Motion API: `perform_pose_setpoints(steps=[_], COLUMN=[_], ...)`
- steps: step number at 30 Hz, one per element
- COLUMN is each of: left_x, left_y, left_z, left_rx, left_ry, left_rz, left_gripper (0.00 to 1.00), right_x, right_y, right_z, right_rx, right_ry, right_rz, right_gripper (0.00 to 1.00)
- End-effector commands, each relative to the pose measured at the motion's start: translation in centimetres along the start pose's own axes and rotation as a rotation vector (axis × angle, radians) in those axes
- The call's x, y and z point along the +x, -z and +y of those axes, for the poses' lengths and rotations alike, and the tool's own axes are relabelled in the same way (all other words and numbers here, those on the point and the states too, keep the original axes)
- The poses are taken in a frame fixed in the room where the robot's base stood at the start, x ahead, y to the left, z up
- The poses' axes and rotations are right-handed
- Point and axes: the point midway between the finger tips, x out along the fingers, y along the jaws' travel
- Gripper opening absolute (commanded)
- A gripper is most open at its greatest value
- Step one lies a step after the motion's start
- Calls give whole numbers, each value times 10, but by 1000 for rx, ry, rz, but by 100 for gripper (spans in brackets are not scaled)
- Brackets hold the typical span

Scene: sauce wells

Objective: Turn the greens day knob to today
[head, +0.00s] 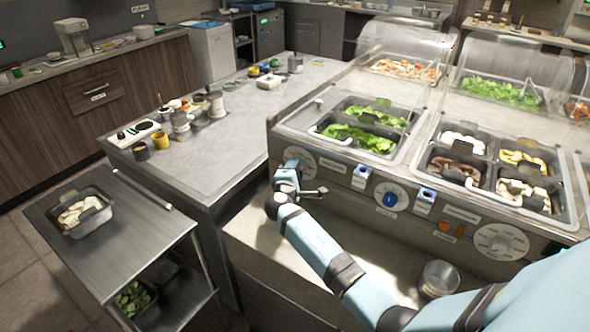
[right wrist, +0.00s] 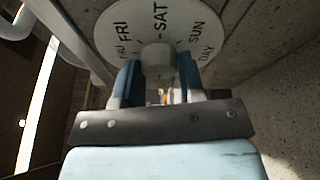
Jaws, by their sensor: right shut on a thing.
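The greens day dial (head: 301,156) is a white disc on the counter's front face, below the wells of leafy greens (head: 358,137). My right gripper (head: 287,173) is at this dial and hides part of it. In the right wrist view, the dial (right wrist: 112,22) carries THU, FRI, SAT, SUN and DAY around its rim. SAT is at the top, just behind the knob. The round pale knob (right wrist: 158,58) sits between the two blue fingers of my right gripper (right wrist: 158,75), which is shut on it. My left gripper is out of view.
A dial with a blue knob (head: 389,198) and another white dial (head: 501,241) lie farther right on the same face. Small blue boxes (head: 360,177) sit between them. A clear container (head: 440,278) stands on the ledge below. A metal cart (head: 135,255) stands left.

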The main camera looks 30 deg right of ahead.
Motion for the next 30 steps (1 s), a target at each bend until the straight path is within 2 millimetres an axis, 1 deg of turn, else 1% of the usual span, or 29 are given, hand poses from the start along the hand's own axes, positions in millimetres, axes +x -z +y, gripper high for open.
perform_pose_setpoints(steps=[1, 2, 3, 4, 5, 13, 17, 20, 27, 30], left_x=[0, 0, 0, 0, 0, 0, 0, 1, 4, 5], left_y=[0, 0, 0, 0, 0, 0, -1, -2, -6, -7], left_z=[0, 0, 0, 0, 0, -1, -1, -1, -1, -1], left_rx=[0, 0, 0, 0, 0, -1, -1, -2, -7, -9], left_ry=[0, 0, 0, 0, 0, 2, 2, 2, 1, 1], left_rz=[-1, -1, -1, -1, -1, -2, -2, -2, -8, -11], left_gripper=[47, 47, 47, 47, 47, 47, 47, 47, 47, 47], right_x=[1, 1, 1, 1, 1, 0, -10, -27, -82, -103], right_y=[-1, -1, -1, -1, -1, 0, 0, 0, 0, 0], right_z=[1, 1, 1, 1, 1, 0, 0, -1, -1, -1], right_rx=[0, 1, 1, 1, 1, 1, 2, 3, 3, 3], right_ry=[-2, -2, -2, -2, -2, -1, 0, 1, 1, 1], right_rz=[-2, -2, -2, -1, -1, 0, 1, 1, 1, 1], right_gripper=[13, 41, 50, 57, 62, 62, 62, 62, 62, 62])
